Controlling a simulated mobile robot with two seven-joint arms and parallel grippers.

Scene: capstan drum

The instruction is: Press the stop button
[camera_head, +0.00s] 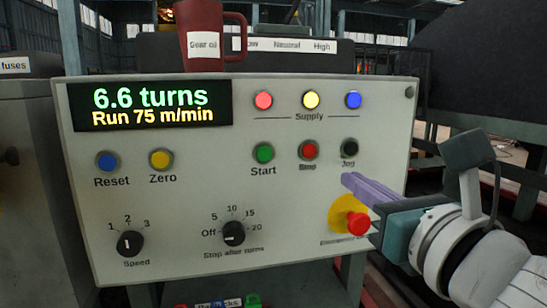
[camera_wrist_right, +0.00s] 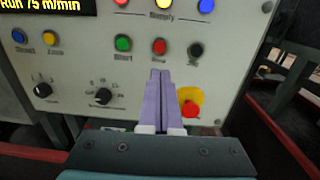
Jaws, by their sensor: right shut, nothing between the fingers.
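The stop button (camera_head: 309,150) is a small red round button labelled Stop, between the green Start button (camera_head: 264,153) and the black Jog button (camera_head: 349,147) on the pale panel. It also shows in the right wrist view (camera_wrist_right: 159,46). My right gripper (camera_head: 347,180), with purple fingers, is shut and empty, below and to the right of the stop button. In the right wrist view its fingertips (camera_wrist_right: 160,72) sit just below the button in the picture. I cannot tell how far they are from the panel. My left gripper is not in view.
A red emergency knob on a yellow disc (camera_head: 357,222) sits close beside my right fingers. The display (camera_head: 152,106) reads 6.6 turns, Run 75 m/min. Speed (camera_head: 130,243) and stop-after-turns (camera_head: 233,233) dials are lower left. A red mug labelled Gear oil (camera_head: 203,40) stands behind the panel's top.

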